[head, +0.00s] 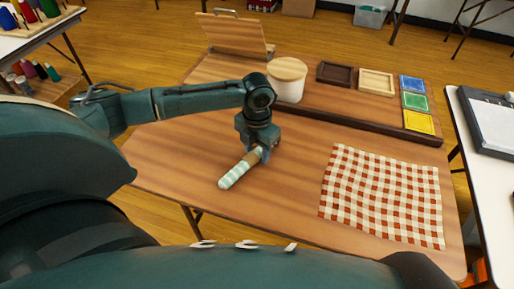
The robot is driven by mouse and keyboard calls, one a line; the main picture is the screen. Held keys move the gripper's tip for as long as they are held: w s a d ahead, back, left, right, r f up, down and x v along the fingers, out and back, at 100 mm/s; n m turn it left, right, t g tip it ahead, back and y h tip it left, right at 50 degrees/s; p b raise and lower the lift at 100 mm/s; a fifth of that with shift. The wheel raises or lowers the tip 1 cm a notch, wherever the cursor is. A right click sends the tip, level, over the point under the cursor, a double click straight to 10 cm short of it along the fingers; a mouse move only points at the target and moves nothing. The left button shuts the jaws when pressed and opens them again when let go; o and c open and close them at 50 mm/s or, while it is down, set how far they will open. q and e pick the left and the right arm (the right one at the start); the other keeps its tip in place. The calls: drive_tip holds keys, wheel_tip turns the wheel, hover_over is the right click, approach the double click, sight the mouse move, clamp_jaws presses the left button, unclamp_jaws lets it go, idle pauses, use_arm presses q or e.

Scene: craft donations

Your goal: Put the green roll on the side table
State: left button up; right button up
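A roll (235,174) with pale green and white stripes and a brownish band lies slanted at the middle of the wooden table (285,215). My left gripper (257,155) points down over the roll's far end, with its fingers at the roll's sides. Whether the fingers press on it is too small to tell, and the gripper hides that end. A white-topped table (480,170) stands at the right edge and another (40,38) at the upper left; I cannot tell which is the side table. My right gripper is not in view.
A red-and-white checked cloth (382,197) lies right of the roll. Behind stand a lidded white pot (288,88), a dark tray (335,74), a light tray (376,82), coloured squares (415,101) and a wooden stand (235,35). A grey-framed board (492,122) occupies the right table.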

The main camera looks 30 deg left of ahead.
sight(257, 150)
use_arm(q)
drive_tip(key=shift+o, duration=0.5)
drive_tip(key=shift+r, duration=0.1)
wheel_tip(257, 150, up, 12)
drive_tip(key=p, duration=0.1)
idle(0.5)
